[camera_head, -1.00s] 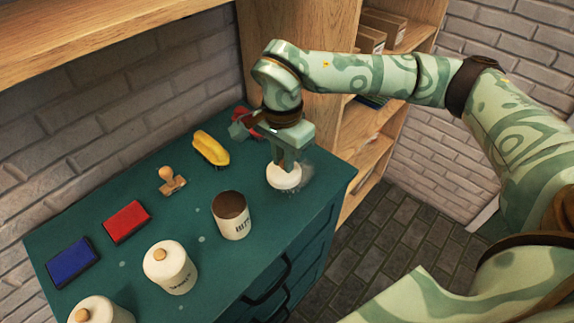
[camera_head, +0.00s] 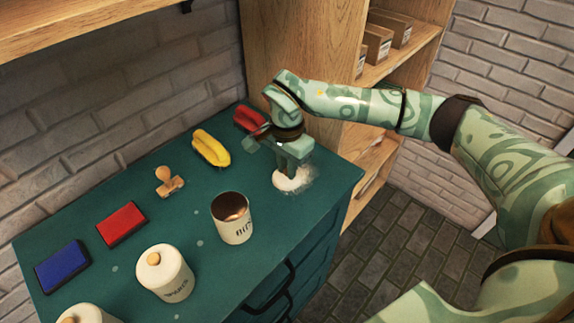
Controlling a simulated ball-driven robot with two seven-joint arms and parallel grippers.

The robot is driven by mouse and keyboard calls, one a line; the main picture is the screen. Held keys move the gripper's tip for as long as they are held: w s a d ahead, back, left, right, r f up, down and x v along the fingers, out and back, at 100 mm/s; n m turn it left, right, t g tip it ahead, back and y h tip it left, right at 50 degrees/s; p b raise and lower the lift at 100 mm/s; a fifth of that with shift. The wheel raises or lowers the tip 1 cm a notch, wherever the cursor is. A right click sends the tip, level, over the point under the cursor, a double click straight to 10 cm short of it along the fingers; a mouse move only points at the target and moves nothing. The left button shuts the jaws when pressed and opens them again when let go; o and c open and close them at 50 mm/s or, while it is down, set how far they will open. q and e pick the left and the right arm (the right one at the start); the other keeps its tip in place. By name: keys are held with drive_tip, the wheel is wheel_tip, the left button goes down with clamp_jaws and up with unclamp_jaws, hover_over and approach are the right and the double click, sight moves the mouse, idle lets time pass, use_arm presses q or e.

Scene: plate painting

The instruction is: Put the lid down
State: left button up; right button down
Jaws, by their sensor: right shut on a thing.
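The white lid (camera_head: 284,183) is at the right end of the green cabinet top, under my right gripper (camera_head: 291,172). The gripper points down and is shut on the lid; its fingers hide the lid's middle. The lid is at or very close to the surface; I cannot tell if it touches. An open cream canister (camera_head: 234,228) with a brown inside stands to the left of the lid, apart from it. My left gripper is not in view.
Lidded canisters (camera_head: 165,276) stand at the front left. A blue pad (camera_head: 62,266), a red pad (camera_head: 122,223), a wooden stamp (camera_head: 168,181), a yellow brush (camera_head: 211,148) and a red object (camera_head: 249,119) line the back. A pale patch (camera_head: 314,173) lies beside the lid.

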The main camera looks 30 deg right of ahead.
drive_tip(key=c, duration=1.4)
unclamp_jaws()
drive_tip(key=shift+f, duration=0.1)
drive_tip(key=shift+o, duration=0.2)
wheel_tip(320, 180, up, 12)
drive_tip(key=p, duration=0.3)
